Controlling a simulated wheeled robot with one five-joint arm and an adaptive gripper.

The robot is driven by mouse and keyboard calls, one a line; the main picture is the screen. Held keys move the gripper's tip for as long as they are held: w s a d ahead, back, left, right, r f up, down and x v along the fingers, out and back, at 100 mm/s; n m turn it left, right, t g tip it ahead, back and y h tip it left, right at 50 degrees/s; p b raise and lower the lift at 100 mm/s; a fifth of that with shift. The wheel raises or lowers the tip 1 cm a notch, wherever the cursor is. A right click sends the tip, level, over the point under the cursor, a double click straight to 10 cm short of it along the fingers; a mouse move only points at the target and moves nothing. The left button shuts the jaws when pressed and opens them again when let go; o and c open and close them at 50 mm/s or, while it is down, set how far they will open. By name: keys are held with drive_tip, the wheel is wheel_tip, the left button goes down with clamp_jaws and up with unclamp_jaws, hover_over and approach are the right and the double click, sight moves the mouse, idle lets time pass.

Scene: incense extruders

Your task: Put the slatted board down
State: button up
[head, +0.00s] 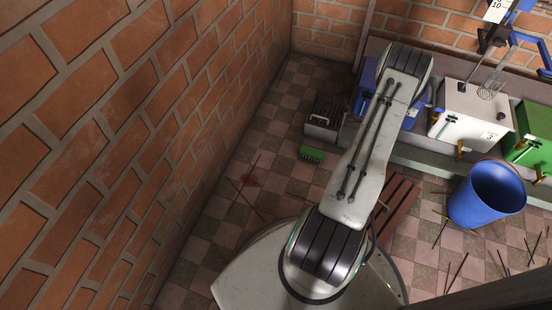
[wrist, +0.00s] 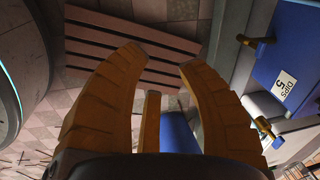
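The slatted board (head: 396,205), with dark reddish-brown slats, appears to lie on the tiled floor close to my base, partly hidden by my arm in the head view. In the wrist view the slatted board (wrist: 130,32) lies beyond my fingers, with one end near the fingertips. My gripper (wrist: 163,60) has yellow-brown fingers spread apart with a clear gap between the tips, and I see nothing clasped there. Whether a finger touches the board I cannot tell. In the head view my gripper is hidden behind my arm.
A blue bin (head: 487,196) stands at the right, with thin sticks scattered around it. A green brush-like block (head: 311,153) and a dark crate (head: 325,115) sit on the floor. A white box (head: 470,115) and a blue box (wrist: 291,60) stand along the bench. Left floor is mostly clear.

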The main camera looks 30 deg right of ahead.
drive_tip(key=w+a+r+n, duration=0.5)
drive_tip(key=a+r, duration=0.3)
drive_tip(key=r, duration=0.2)
drive_tip(key=w+a+r+n, duration=0.4)
drive_tip(key=w+a+r, duration=0.25)
drive_tip(key=r, duration=0.25)
drive_tip(key=s+a+r+n+t, duration=0.1)
drive_tip(key=s+a+r+n, duration=0.1)
drive_tip(key=a+r+n, duration=0.45)
drive_tip(key=s+a+r+n, duration=0.1)
drive_tip(key=a+r, duration=0.3)
drive_tip(key=a, duration=0.5)
drive_tip(key=s+a+r+n, duration=0.2)
drive_tip(key=s+a+n, duration=0.3)
drive_tip(key=s+a, duration=0.2)
drive_tip(key=s+a+r+n+y, duration=0.1)
drive_tip(key=s+a+r+n, duration=0.2)
drive_tip(key=s+a, duration=0.4)
drive_tip(key=shift+s+a+n+t+y, duration=0.2)
drive_tip(key=shift+n+t+y, duration=0.1)
drive_tip(key=shift+n, duration=0.55)
drive_tip(key=shift+d, duration=0.1)
